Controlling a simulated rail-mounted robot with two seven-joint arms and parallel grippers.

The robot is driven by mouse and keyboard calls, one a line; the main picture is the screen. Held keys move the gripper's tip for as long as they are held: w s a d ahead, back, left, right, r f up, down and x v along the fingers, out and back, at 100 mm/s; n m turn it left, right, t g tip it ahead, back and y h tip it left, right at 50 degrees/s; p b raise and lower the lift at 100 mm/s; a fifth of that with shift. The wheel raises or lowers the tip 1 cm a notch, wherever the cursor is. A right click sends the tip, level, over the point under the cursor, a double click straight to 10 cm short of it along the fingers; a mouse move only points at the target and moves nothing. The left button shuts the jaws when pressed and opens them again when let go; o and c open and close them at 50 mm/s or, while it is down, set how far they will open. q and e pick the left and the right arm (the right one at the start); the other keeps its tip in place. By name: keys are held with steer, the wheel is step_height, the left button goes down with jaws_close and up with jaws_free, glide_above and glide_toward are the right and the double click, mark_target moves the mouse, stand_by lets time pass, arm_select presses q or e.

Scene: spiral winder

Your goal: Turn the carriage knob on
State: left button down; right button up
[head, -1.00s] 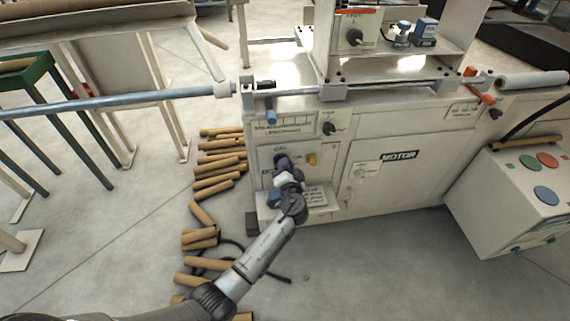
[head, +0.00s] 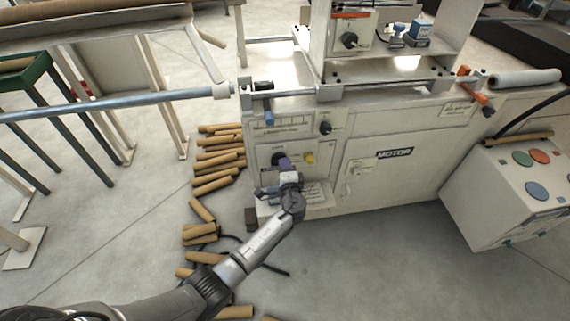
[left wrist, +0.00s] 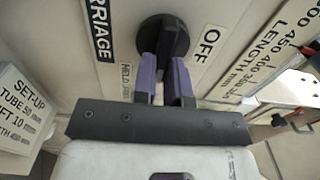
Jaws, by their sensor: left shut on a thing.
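The carriage knob is a black round knob (left wrist: 165,38) with a raised grip bar, on the pale panel in the left wrist view. The word OFF is printed to its right, and a black label ending in "RRIAGE" lies to its left. My left gripper (left wrist: 166,78) has purple fingers shut on the knob's bar, one on each side. In the head view the left gripper (head: 285,165) reaches the lower left of the machine front, and the dark knob (head: 277,158) shows partly behind it. My right gripper is not in view.
Cardboard tubes (head: 217,160) lie on the floor at left. A control box (head: 510,195) stands at right, with clear floor in front of the machine.

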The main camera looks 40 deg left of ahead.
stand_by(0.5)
arm_select(q)
steer(key=c, duration=1.2)
jaws_free()
steer(key=shift+o, duration=0.2)
steer(key=p+v, duration=0.4)
steer(key=v, duration=1)
steer(key=shift+a, duration=0.15)
